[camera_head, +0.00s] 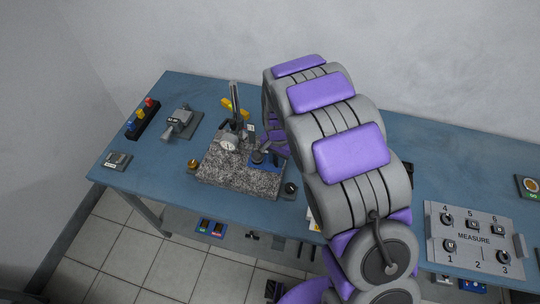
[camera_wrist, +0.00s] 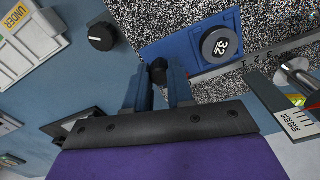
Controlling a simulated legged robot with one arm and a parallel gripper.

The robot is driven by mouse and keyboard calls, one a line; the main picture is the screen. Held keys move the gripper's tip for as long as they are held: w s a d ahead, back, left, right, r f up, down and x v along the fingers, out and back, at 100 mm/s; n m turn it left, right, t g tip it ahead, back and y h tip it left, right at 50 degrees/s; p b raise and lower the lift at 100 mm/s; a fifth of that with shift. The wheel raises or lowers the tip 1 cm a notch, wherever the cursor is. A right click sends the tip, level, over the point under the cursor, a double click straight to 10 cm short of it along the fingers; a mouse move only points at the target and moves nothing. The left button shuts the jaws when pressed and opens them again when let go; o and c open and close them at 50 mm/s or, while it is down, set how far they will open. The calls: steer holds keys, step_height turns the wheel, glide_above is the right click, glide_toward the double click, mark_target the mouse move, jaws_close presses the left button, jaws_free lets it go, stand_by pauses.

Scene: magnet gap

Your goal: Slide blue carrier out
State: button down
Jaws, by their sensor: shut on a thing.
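The blue carrier (camera_wrist: 178,52) lies on the speckled granite block (camera_wrist: 165,13) in the wrist view, with a dark round disc marked 32 (camera_wrist: 221,46) on it. In the head view the carrier (camera_head: 266,164) shows as a small blue patch on the right part of the granite block (camera_head: 232,176), and my arm hides most of the gripper.
A metal scale (camera_wrist: 250,57) runs beside the carrier. A black knob (camera_wrist: 101,36) stands on the table near the block. A MEASURE board (camera_head: 473,238) lies at the right.

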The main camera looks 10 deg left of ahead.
steer(key=shift+w, duration=0.1)
steer(key=c, duration=1.4)
jaws_free()
steer(key=shift+c, duration=0.2)
steer(key=shift+o, duration=0.9)
steer(key=shift+d, duration=0.35)
steer(key=shift+a, duration=0.3)
step_height(320, 180, up, 17)
steer(key=p, duration=0.2)
steer(key=shift+r+p, duration=0.15)
steer(key=shift+p, duration=0.15)
